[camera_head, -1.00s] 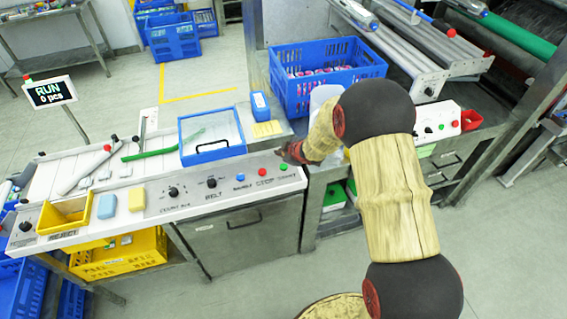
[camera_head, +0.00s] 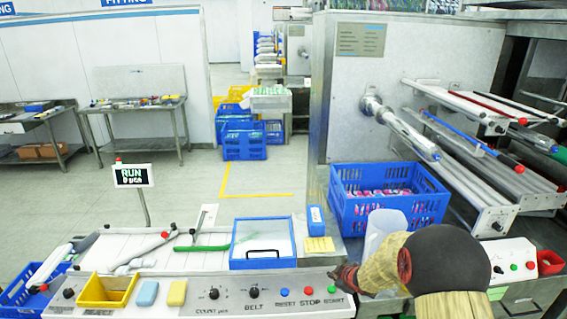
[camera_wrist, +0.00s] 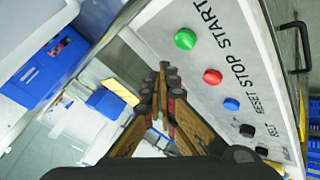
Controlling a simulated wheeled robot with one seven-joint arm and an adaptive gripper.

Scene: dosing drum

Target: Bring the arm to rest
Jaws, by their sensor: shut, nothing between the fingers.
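My gripper (camera_head: 345,276) is beside the right end of the control panel (camera_head: 205,306), close to the green START button (camera_head: 333,288). In the wrist view my gripper (camera_wrist: 165,75) has its fingertips together, with nothing seen between them. There the green button (camera_wrist: 185,39), the red STOP button (camera_wrist: 212,76) and the blue RESET button (camera_wrist: 231,104) lie to the right of the fingertips, apart from them in the picture. My arm comes in from the lower right of the head view, bent. Its lower links are cut off by the picture's bottom edge.
A sign (camera_head: 132,176) reads RUN. A clear-lidded blue box (camera_head: 263,264) stands behind the panel. A blue crate (camera_head: 388,215) with pink items is behind my arm. A pale translucent container (camera_head: 384,229) stands close to my wrist. Open floor (camera_head: 190,185) lies beyond the bench.

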